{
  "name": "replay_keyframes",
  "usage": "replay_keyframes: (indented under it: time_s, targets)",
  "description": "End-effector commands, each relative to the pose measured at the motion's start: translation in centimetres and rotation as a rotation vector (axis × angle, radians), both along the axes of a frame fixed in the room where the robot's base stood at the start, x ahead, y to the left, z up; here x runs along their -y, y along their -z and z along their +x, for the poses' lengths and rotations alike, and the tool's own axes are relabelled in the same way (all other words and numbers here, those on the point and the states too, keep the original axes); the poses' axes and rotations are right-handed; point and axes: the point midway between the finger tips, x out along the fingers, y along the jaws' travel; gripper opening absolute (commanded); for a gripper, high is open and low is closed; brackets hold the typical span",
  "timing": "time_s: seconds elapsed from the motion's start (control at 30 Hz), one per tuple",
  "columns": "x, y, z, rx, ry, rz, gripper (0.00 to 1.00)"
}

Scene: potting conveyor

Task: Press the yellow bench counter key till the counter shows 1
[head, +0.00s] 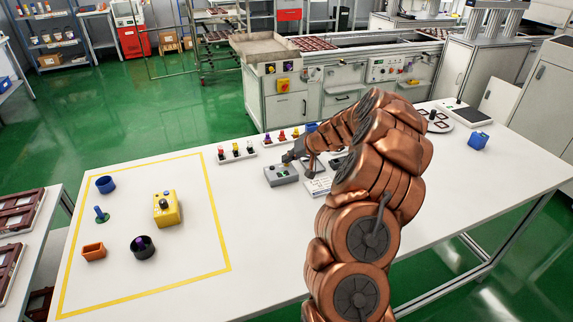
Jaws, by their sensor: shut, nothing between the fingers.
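My copper-coloured arm reaches across the white table in the head view. My gripper (288,159) is shut and empty, at the back edge of a small grey box (281,175) with a small green spot on top. I cannot tell whether the fingertips touch the box. No yellow key or counter digits can be made out on it; the gripper hides part of its top. A white card or plate with dark marks (317,187) lies just right of it. A yellow box (168,212) with a black knob stands further left, inside a yellow-taped square.
The taped square also holds a blue ring (105,184), a blue peg on a green base (101,215), an orange tray (93,252) and a black round pot (143,247). Small coloured items on white strips (236,151) stand behind the grey box. A blue cube (478,141) is at right.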

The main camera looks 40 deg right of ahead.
Motion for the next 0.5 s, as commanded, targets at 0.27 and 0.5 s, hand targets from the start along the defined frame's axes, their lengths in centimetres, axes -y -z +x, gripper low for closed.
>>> replay_keyframes:
  time_s: [0.27, 0.5]
  targets:
    - [0.02, -1.21, 0.00, 0.001, 0.000, -0.001, 0.00]
    - [0.01, -1.23, -0.01, 0.000, 0.000, 0.000, 0.00]
